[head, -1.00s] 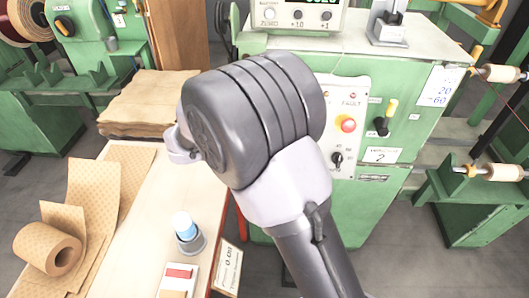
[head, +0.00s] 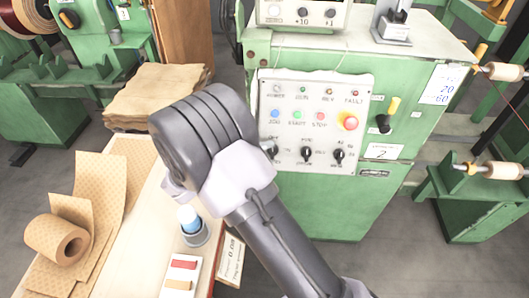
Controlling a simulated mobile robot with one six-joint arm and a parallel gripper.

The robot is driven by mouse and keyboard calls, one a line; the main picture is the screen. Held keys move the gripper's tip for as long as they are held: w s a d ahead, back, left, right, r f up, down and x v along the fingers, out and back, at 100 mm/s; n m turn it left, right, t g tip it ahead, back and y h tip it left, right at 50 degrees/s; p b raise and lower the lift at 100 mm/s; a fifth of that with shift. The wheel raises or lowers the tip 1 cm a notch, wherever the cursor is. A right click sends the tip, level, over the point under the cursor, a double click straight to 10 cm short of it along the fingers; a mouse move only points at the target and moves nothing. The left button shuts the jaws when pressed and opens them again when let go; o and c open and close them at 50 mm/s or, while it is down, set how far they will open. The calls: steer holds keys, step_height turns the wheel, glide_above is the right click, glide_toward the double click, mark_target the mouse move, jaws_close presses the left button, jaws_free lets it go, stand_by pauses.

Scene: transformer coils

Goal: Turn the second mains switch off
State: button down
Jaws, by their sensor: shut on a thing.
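The mains switch (head: 384,123) of the second winder is on the right of the green cabinet front (head: 430,130) in the head view. It has a black body, and its yellow-ended handle (head: 394,104) points up, leaning slightly right. A plate (head: 382,152) marked with a 2 is below it. Nothing covers the switch. My arm stands in the middle foreground, its wrist left of the control panel and well apart from the switch. My gripper's fingers are hidden behind my wrist, so I cannot see what they hold.
A control panel (head: 335,92) with lamps, buttons and knobs is left of the switch. Spools (head: 500,72) project at right. Grey floor is free in front of the cabinet.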

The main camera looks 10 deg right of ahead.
stand_by(0.4)
steer(key=c, duration=0.9)
jaws_free()
steer(key=shift+a, duration=0.1)
steer(key=p+v, duration=0.5)
steer(key=v, duration=1.2)
steer(key=shift+s+r, duration=0.1)
steer(key=shift+s, duration=0.1)
